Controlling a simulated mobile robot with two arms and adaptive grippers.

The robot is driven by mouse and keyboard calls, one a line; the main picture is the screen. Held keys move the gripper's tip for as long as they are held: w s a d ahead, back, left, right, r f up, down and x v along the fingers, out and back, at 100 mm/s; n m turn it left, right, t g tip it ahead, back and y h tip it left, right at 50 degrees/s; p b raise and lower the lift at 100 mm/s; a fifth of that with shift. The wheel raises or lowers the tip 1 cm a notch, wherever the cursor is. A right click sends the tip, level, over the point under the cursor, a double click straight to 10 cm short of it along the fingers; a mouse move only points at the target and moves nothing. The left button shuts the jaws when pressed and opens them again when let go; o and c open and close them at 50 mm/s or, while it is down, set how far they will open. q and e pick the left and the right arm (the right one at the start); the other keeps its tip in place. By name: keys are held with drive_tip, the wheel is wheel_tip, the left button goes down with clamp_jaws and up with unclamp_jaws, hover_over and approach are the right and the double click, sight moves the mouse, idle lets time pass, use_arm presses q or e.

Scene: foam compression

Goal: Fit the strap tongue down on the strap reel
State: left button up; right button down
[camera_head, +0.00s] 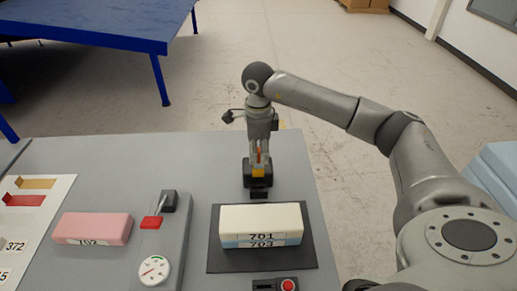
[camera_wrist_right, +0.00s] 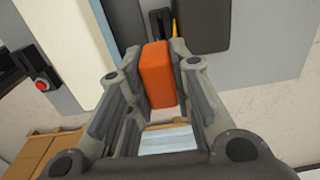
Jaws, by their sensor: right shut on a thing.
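My right gripper (camera_head: 259,160) is shut on an orange block, which I take to be the strap tongue (camera_wrist_right: 157,75). In the right wrist view, the block sits between the two fingers (camera_wrist_right: 158,80). Only a sliver of it shows in the head view. Just below the fingertips stands a black unit with a yellow part, likely the strap reel (camera_head: 246,177). In the right wrist view, it is the dark body (camera_wrist_right: 210,25) beyond the tongue. I cannot tell whether tongue and reel touch. My left gripper is not in view.
A cream foam block (camera_head: 262,217) lies on a light blue one (camera_head: 232,241), on a black mat (camera_head: 305,255) near the reel. A pink block (camera_head: 90,228), a red-handled lever (camera_head: 152,222), a dial gauge (camera_head: 154,270) and a red button (camera_head: 288,285) are nearby.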

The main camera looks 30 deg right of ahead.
sight(258, 167)
wheel_tip(258, 167, down, 4)
drive_tip(key=shift+w+d+r+b, duration=0.1)
drive_tip(key=shift+w+d+b, duration=0.05)
drive_tip(key=shift+b, duration=0.8)
wheel_tip(258, 167, down, 3)
drive_tip(key=shift+r+b, duration=0.1)
drive_tip(key=shift+b, duration=0.65)
use_arm(q)
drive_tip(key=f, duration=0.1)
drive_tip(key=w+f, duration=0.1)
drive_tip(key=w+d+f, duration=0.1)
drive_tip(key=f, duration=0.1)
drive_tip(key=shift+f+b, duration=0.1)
drive_tip(key=shift+b, duration=0.2)
use_arm(e)
drive_tip(key=shift+f, duration=0.6)
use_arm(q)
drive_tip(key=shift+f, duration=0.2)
use_arm(e)
drive_tip(key=shift+f, duration=0.2)
